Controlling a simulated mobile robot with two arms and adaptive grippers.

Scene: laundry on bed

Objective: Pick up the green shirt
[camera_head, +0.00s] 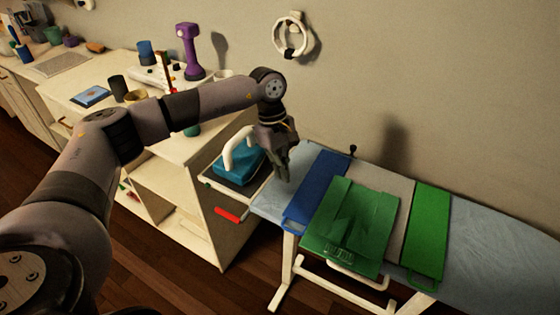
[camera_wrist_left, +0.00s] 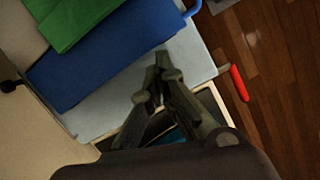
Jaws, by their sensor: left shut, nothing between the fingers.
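A green shirt (camera_head: 350,220) lies spread, with some creases, over the middle of a light blue ironing board (camera_head: 470,235) in the head view. A corner of green cloth also shows at the top left of the left wrist view (camera_wrist_left: 75,18). My left gripper (camera_head: 283,178) is shut and empty above the board's left end, to the left of the shirt and apart from it. In the left wrist view its fingertips (camera_wrist_left: 163,62) point toward a blue panel. My right gripper is in neither view.
A blue panel (camera_head: 318,185) lies between my left gripper and the shirt. A green panel (camera_head: 428,230) lies right of the shirt. A teal iron (camera_head: 238,163) rests on a tray left of the board. A cluttered cabinet (camera_head: 180,190) stands at left.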

